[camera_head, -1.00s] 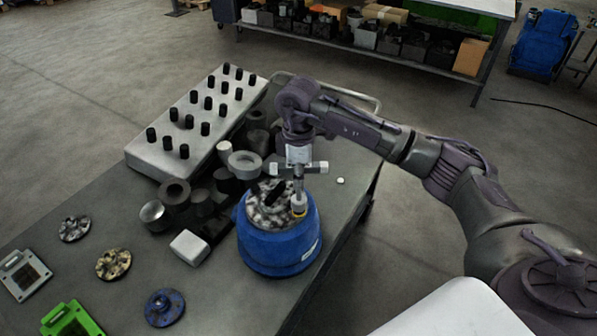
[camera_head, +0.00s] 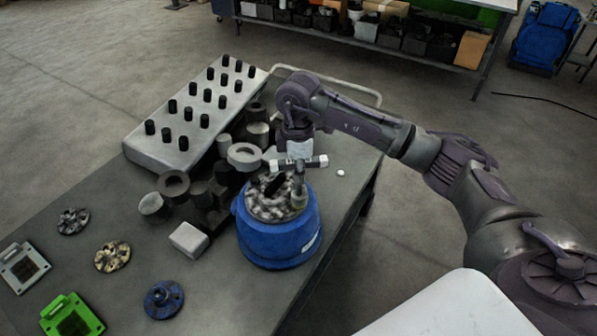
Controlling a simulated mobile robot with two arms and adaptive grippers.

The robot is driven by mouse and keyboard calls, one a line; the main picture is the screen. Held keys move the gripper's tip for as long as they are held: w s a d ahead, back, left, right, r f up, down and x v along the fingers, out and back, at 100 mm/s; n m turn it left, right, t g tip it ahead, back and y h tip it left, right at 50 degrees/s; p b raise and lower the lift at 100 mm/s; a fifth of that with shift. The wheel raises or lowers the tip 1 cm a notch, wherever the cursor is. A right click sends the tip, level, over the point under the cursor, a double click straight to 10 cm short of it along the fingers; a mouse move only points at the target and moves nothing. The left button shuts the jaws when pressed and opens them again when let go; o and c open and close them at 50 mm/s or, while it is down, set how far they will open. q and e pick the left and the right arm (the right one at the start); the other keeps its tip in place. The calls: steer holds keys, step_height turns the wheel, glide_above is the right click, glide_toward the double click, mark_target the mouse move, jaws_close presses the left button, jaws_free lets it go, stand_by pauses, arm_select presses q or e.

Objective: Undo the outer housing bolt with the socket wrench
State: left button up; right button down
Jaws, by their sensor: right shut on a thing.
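The blue round housing (camera_head: 278,240) stands on the grey workbench (camera_head: 95,205), with a rough grey metal top (camera_head: 268,204). My right gripper (camera_head: 299,163) is above the right part of this top and is shut on the socket wrench (camera_head: 299,180). The wrench points down, and its lower end is at the right rim of the housing top. The outer bolt is hidden under the wrench end, and I cannot tell how far it is turned. My left gripper is not in view.
A pale block with several black pegs (camera_head: 190,125) lies behind. Grey rings and cylinders (camera_head: 172,184) crowd the left of the housing. Discs (camera_head: 112,256), a green part (camera_head: 72,316) and a white box (camera_head: 189,239) lie farther left. A small white piece (camera_head: 340,173) is right of the wrench.

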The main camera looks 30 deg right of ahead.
steer(key=n+b, duration=0.1)
steer(key=n, duration=0.2)
steer(key=shift+f+n, duration=0.1)
steer(key=shift+n, duration=0.3)
steer(key=n+b, duration=0.1)
steer(key=n, duration=0.4)
steer(key=shift+b, duration=0.3)
steer(key=n+b, duration=0.2)
steer(key=n, duration=0.5)
steer(key=n+b, duration=0.1)
steer(key=n, duration=0.2)
steer(key=shift+n, duration=0.4)
steer(key=n+b, duration=0.1)
steer(key=n, duration=0.4)
steer(key=shift+b, duration=0.35)
steer(key=n+b, duration=0.1)
steer(key=n, duration=0.2)
steer(key=shift+n, duration=0.4)
steer(key=n, duration=0.3)
steer(key=shift+r, duration=0.25)
